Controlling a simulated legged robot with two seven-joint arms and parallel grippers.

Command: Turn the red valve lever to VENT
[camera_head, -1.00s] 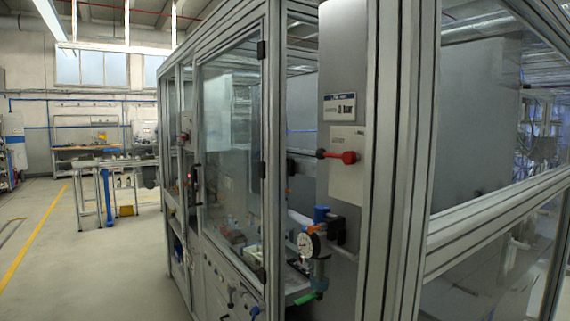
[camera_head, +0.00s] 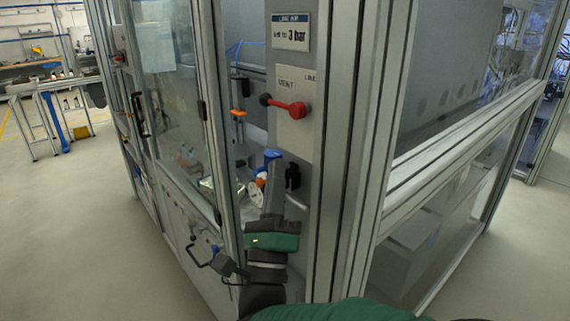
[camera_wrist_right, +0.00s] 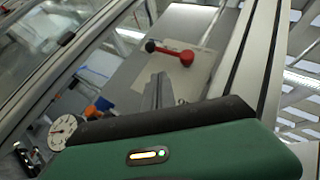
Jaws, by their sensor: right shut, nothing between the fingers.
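The red valve lever (camera_head: 287,107) is on a pale plate on the grey cabinet panel. It lies nearly level, its black end to the left and its larger red end to the right, over the plate. The word VENT (camera_head: 286,84) is printed above it, with LINE to the right. The lever also shows in the right wrist view (camera_wrist_right: 172,52). My right gripper (camera_head: 275,172) is below the lever, apart from it, with its fingers together and empty. In the right wrist view its fingers (camera_wrist_right: 158,85) point up towards the lever. My left gripper is not in view.
A dial gauge (camera_head: 256,193) with blue and orange parts and a black fitting (camera_head: 292,177) sit close by my right gripper. An upright frame post (camera_head: 345,150) stands right of the panel, and a glazed door (camera_head: 175,100) at left.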

